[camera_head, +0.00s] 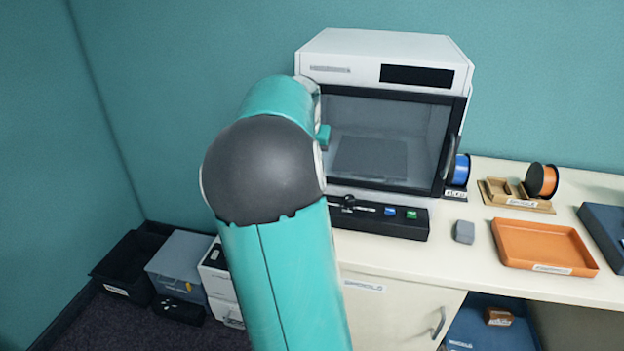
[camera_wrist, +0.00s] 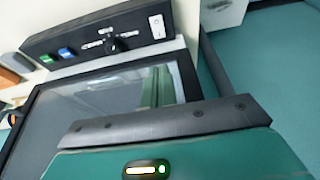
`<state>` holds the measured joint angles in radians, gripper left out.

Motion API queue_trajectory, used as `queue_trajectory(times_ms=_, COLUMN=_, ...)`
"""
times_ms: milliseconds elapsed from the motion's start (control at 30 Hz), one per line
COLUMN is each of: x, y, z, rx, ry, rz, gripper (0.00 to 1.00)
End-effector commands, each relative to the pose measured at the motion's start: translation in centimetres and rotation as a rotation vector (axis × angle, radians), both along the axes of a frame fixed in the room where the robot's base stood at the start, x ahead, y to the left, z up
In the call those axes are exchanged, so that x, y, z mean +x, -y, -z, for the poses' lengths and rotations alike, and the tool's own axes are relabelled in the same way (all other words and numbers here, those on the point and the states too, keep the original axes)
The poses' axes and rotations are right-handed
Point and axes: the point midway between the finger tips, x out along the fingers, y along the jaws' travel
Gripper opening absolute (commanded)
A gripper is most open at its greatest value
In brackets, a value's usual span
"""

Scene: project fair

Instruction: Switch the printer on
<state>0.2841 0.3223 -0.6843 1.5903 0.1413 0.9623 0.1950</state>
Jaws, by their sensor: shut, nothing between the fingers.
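The printer (camera_head: 372,60) is a white box with a dark-framed glass door, against the teal wall on the counter. Its black control panel (camera_head: 400,225) runs along the front below the door. In the wrist view the panel (camera_wrist: 85,35) carries a white rocker switch (camera_wrist: 157,27) near one end; which way it is set I cannot tell. My gripper (camera_wrist: 168,124) shows as a dark bolted bar and teal housing across the bottom of the wrist view, shut and empty, apart from the switch.
A black knob (camera_wrist: 113,44), a blue button (camera_wrist: 66,53) and a green button (camera_wrist: 47,59) share the panel. A grey block (camera_head: 464,232), an orange tray (camera_head: 545,247) and filament spools (camera_head: 542,180) stand to the right. Bins (camera_head: 180,252) sit on the floor at left.

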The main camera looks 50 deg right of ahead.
Motion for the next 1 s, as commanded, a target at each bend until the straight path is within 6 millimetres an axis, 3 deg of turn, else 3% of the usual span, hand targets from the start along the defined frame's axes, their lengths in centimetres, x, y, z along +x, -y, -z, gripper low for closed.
queue_trajectory(times_ms=700, x=1.4, y=3.3, z=11.7, rx=0.001, ry=-0.003, rz=0.001, gripper=0.0)
queue_trajectory(times_ms=1000, x=1.5, y=3.5, z=13.1, rx=0.0, ry=0.0, rz=0.0, gripper=0.0)
